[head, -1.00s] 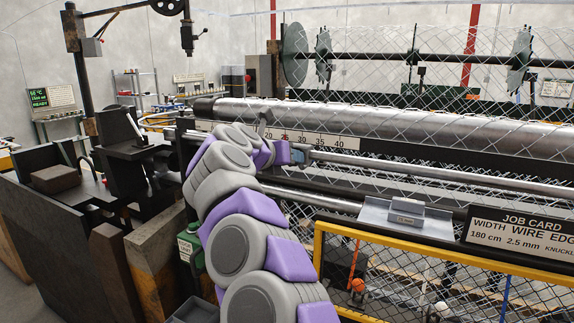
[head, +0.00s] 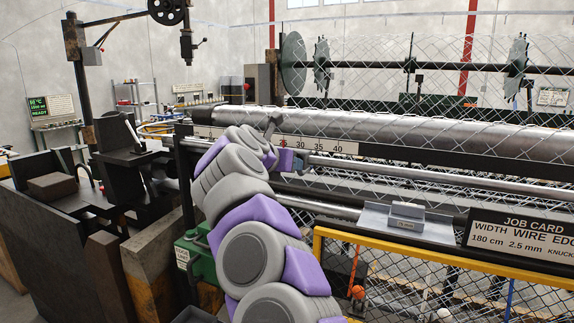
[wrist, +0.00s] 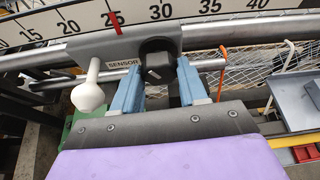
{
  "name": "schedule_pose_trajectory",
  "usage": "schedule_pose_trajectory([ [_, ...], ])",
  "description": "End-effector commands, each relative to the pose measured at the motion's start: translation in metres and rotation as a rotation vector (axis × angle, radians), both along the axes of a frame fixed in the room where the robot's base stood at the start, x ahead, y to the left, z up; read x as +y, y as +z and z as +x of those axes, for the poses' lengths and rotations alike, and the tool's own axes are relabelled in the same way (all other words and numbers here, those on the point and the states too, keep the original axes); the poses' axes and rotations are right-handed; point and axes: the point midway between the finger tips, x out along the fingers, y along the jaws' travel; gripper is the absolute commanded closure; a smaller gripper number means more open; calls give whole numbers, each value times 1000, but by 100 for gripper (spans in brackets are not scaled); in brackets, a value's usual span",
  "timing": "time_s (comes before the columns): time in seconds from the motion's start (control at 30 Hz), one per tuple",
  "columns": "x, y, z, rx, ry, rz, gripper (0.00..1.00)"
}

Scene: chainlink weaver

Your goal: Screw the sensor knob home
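The black sensor knob (wrist: 158,64) sits in a dark round collar on the grey sensor carriage (wrist: 105,45), beside the SENSOR label in the wrist view. My gripper (wrist: 157,75) has its two blue fingers spread, one on each side of the knob. I see gaps between the fingers and the knob's head, so it is not clamped. A red pointer on the carriage stands near 25 on the scale. In the head view my gripper (head: 299,161) is at the rail below the scale, and my arm hides the knob. How deep the knob sits cannot be told.
A white ball-ended handle (wrist: 88,96) hangs left of my fingers. A grey tray (head: 376,218) with a small block and the job card (head: 525,235) stand to the right, above a yellow-framed mesh guard (head: 318,243). The long roller (head: 400,128) runs behind.

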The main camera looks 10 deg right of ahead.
Motion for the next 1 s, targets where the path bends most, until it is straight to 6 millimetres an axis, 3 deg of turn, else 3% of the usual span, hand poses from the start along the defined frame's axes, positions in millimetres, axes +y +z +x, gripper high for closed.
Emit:
schedule_pose_trajectory([
  [0.23, 0, 0, -1, 1, 0, -1, 34],
  [0.57, 1, 2, -4, -1, 2, 0, 34],
  [0.77, 16, 10, -21, 0, 5, -1, 34],
  [1.0, 47, 33, -60, -2, 6, -2, 34],
])
